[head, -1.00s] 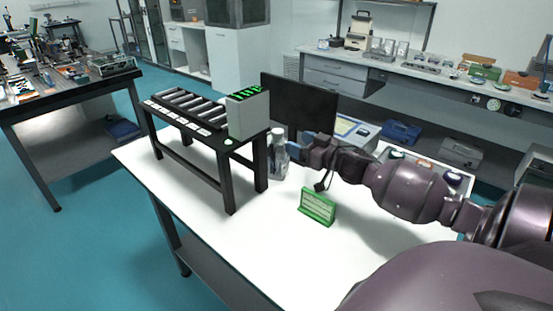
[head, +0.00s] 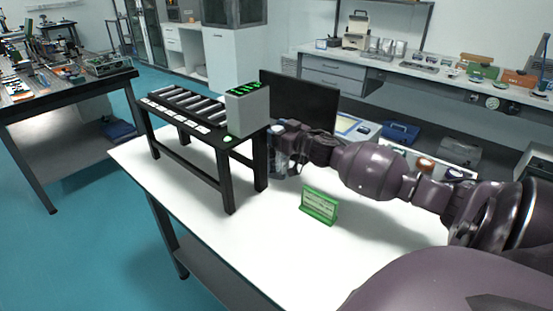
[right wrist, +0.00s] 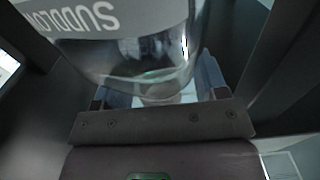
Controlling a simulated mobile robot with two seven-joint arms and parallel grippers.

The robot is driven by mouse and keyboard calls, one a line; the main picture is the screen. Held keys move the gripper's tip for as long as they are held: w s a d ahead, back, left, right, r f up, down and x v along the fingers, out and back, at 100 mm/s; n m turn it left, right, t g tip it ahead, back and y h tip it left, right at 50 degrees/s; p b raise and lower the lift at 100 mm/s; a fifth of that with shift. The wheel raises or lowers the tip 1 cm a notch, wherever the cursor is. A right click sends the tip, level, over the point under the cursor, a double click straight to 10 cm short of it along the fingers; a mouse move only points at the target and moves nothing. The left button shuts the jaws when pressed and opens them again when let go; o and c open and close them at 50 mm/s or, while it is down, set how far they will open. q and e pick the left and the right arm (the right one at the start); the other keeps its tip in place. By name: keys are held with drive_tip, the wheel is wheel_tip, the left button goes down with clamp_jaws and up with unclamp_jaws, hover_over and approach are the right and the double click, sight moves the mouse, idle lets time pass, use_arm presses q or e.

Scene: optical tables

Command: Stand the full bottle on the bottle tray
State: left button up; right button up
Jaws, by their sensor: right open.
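A clear bottle (head: 277,166) stands upright on the white table, beside the right leg of the black stand. My right gripper (head: 281,146) is at the bottle and hides its upper part in the head view. In the right wrist view the bottle (right wrist: 150,58) fills the space between the blue-tipped fingers, its grey label with white letters upside down. The right gripper (right wrist: 155,88) is open around it. Behind my right arm, capped bottles (head: 425,164) show partly; I cannot tell whether they stand in the bottle tray. My left gripper is out of view.
A black stand (head: 228,170) with rollers and a grey box (head: 247,109) with a green display is at the left of the white table (head: 245,240). A green sign (head: 319,205) stands in front of my right arm. A dark monitor (head: 300,100) is behind. The table's front is clear.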

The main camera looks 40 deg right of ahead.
drive_tip(key=shift+w, duration=0.4)
drive_tip(key=shift+c, duration=0.4)
drive_tip(key=shift+r, duration=0.1)
clamp_jaws()
